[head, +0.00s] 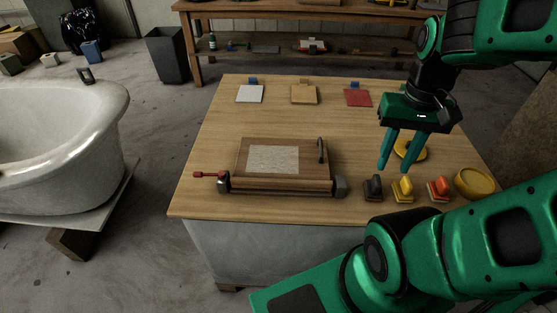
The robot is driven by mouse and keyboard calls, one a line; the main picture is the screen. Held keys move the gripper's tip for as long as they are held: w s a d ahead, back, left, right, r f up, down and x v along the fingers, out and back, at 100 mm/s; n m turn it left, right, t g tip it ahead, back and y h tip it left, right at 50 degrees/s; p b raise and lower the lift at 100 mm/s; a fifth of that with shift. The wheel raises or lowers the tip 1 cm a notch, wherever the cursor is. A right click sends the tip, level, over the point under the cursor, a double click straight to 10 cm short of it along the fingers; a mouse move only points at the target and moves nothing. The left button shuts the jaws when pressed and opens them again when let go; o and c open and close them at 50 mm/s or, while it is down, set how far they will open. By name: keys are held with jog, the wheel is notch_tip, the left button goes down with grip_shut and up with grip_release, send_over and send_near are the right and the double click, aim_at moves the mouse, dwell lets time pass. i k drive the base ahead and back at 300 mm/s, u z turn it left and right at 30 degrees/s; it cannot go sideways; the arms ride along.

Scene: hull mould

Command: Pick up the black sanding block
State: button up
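The black sanding block (373,188) stands on the wooden table near its front edge, just right of the clamp's dark jaw. It is dark with a raised grip on top. My gripper (393,169) hangs above the right part of the table, fingers pointing down. Its two green fingers are apart with nothing seen between them. In the picture the fingertips are above and slightly right of the black block, not touching it. A yellow sanding block (402,190) and a red-orange sanding block (438,190) stand in a row to its right.
A clamped wooden board (245,182) with a grey sheet lies left of the block. A yellow round dish (474,183) is at the right edge; another yellow round item (411,150) is behind my fingers. White, tan and red pads lie at the back.

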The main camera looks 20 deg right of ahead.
aim_at(372, 190)
jog(key=k, duration=1)
jog(key=u, duration=0.45)
jog(key=i, duration=0.7)
jog(key=z, duration=0.25)
